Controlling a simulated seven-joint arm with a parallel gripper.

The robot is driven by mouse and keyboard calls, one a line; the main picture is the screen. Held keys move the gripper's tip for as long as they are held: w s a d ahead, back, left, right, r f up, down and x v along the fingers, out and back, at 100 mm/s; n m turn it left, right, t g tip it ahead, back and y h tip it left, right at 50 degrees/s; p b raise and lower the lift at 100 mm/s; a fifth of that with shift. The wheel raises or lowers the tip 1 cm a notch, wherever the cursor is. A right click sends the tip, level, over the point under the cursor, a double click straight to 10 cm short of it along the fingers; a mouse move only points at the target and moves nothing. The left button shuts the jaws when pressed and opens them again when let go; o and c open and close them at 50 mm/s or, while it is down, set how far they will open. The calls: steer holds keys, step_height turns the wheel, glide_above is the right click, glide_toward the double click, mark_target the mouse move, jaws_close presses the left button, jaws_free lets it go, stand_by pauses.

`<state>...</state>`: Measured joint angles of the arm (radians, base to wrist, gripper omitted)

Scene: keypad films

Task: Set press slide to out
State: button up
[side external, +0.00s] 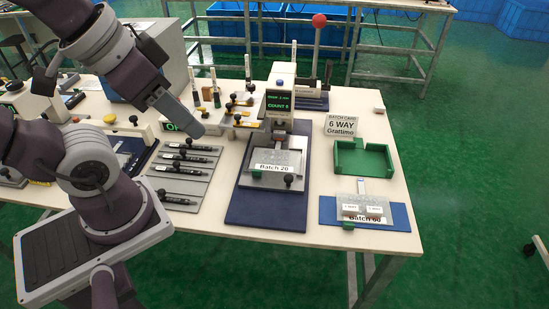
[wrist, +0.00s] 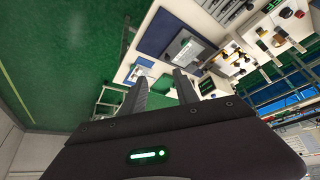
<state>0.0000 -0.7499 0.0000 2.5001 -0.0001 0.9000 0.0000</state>
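The press (side external: 281,95) stands on a dark blue mat (side external: 262,212) and has a small green-lit display. Its slide (side external: 272,163) is a pale plate in front of the press head, with a "Batch 20" label and a dark knob (side external: 289,181) at its front edge. The slide's exact travel position is hard to tell. In the wrist view the pale plate (wrist: 182,47) shows small on the blue mat (wrist: 160,32). My gripper (side external: 202,128) hangs above the table, left of the press and apart from it. In the wrist view my gripper (wrist: 160,78) has its fingers apart and empty.
A grey panel with several black-handled rods (side external: 185,171) lies left of the press. A green tray (side external: 362,158), a "6 WAY" card (side external: 342,124) and a "Batch 60" plate (side external: 364,205) on a blue mat are at the right. A red ball-topped lever (side external: 319,20) rises behind.

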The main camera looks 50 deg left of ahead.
stand_by(0.4)
steer(key=shift+o, duration=1)
steer(key=shift+w, duration=0.1)
steer(key=n+g, duration=0.4)
steer(key=g, duration=0.1)
glide_above(289, 177)
step_height(289, 177, down, 20)
steer(key=shift+f, duration=0.15)
steer(key=shift+n+g, duration=0.3)
step_height(289, 177, down, 7)
steer(key=shift+f, duration=0.75)
jaws_close()
steer(key=shift+r, duration=0.1)
